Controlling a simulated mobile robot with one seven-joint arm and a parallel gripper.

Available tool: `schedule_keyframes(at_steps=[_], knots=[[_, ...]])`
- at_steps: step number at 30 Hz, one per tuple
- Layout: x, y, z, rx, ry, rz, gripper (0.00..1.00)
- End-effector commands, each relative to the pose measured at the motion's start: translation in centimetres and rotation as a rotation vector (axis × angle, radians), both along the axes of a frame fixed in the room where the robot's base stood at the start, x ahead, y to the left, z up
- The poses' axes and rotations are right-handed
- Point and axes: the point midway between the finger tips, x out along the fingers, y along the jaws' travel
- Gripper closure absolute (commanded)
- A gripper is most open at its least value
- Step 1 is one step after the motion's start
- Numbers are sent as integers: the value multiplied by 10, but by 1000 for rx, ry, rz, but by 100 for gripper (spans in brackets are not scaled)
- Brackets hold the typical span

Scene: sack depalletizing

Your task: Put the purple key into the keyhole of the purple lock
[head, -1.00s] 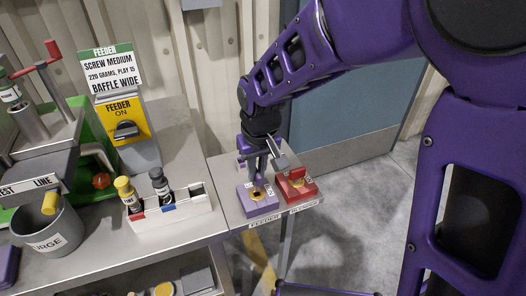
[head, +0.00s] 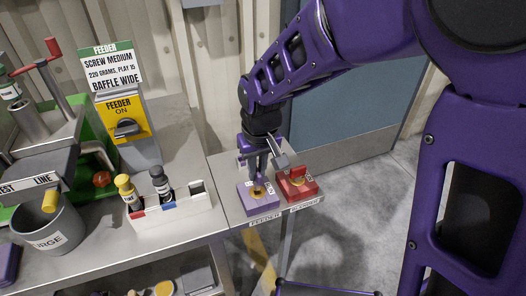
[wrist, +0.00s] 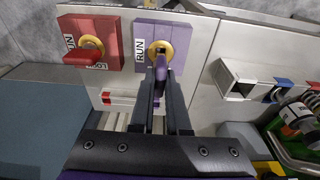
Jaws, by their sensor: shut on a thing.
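The purple lock (head: 262,205) is a block with a brass keyhole ring on the small side table, and it also shows in the wrist view (wrist: 192,52). My gripper (head: 262,172) is directly above it, with its fingers (wrist: 160,90) pointing at the ring. The gripper is shut on the purple key (wrist: 161,66), whose upper part shows between the fingertips. The key's far end meets the brass ring (wrist: 159,48) in the wrist view; how deep it sits is hidden.
A red lock (head: 298,188) with a red key in it stands right beside the purple one. A white holder (head: 175,215) with bottles stands to the left on the bench. A grey bucket (head: 50,232) and a feeder stand further left.

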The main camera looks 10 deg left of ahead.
Motion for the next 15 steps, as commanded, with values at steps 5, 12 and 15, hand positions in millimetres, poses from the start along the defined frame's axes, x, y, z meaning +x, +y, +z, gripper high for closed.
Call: schedule_keyframes(at_steps=[5,12,15], knots=[[0,0,-6,0,0,0,100],[0,0,-12,0,0,0,100],[0,0,-14,0,0,0,100]])
